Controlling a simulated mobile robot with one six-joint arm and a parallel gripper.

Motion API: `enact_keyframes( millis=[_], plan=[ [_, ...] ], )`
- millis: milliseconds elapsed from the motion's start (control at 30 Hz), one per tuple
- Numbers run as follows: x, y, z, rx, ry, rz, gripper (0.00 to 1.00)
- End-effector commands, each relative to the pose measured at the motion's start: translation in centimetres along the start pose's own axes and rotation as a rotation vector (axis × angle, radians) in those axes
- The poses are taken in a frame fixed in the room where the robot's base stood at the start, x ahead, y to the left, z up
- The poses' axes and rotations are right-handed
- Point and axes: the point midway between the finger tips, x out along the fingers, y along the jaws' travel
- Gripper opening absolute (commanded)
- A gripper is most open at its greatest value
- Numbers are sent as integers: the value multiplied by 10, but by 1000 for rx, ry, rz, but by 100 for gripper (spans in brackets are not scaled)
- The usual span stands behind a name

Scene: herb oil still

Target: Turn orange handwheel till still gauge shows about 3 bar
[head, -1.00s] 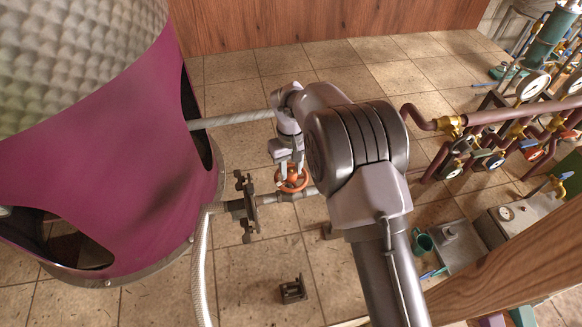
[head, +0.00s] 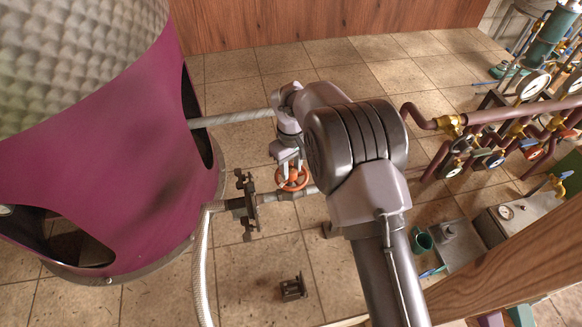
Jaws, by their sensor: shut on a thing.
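The orange handwheel (head: 293,188) sits on a grey pipe (head: 277,196) low beside the still, in the middle of the head view. My gripper (head: 290,172) reaches down to it from above. Its jaws are shut on the wheel, and they cover its far part. The still (head: 120,160) has a magenta lower shell and a dimpled metal upper body at the left. I cannot tell which gauge belongs to the still. Large white dials (head: 533,86) stand at the upper right, and their needles are too small to read.
A dark flanged fitting (head: 244,205) and a pale hose (head: 200,265) stand left of the wheel. A small dark block (head: 292,288) lies on the tiled floor. Maroon pipes (head: 500,113) with valves and smaller gauges run along the right. A wooden beam (head: 510,262) crosses the lower right.

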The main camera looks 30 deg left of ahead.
Motion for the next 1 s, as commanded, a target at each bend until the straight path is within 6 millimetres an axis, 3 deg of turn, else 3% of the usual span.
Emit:
enact_keyframes(
  millis=[33, 67, 133, 167, 433, 567, 667, 1000],
  plan=[
    [0, 0, 0, 0, 1, 0, 0],
    [0, 0, 0, 0, 1, 0, 37],
    [0, 0, 0, 0, 0, 0, 51],
    [0, 0, 0, 0, 0, 0, 53],
    [0, 0, 0, 1, 0, 0, 53],
    [-11, 0, -1, 1, 3, 1, 53],
    [-31, 0, -1, 1, 4, 2, 53],
    [-127, 0, -1, 0, 4, 2, 53]
  ],
)
